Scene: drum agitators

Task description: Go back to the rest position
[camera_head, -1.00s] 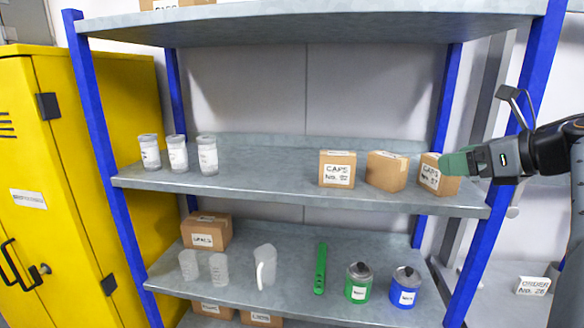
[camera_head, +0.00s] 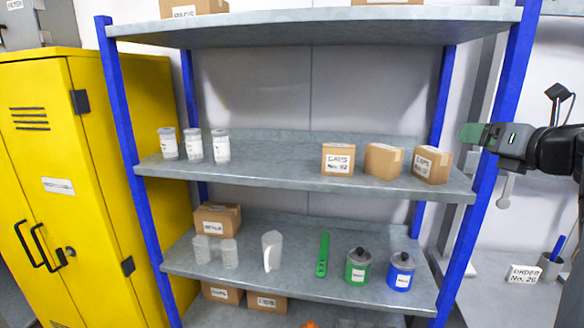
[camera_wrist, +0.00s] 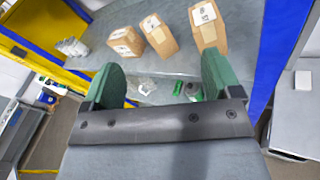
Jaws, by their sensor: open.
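My gripper (camera_head: 472,135) is at the right side of the head view, in front of the shelf's right blue post. In the wrist view my gripper (camera_wrist: 160,85) shows two green fingers spread wide apart with nothing held between them. Three cardboard boxes stand on the middle shelf board: a left caps box (camera_head: 339,158), a middle box (camera_head: 383,160) and a right caps box (camera_head: 431,164). The gripper is apart from the right box, to its right and a little higher. The boxes also show beyond the fingers in the wrist view (camera_wrist: 158,36).
The shelf rack (camera_head: 300,180) has blue posts. White-labelled jars (camera_head: 193,146) stand at its left. Below are a pitcher (camera_head: 272,250), a green tool (camera_head: 322,255), a green can (camera_head: 357,268) and a blue can (camera_head: 401,271). A yellow cabinet (camera_head: 90,150) stands left; an order sign (camera_head: 524,274) sits right.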

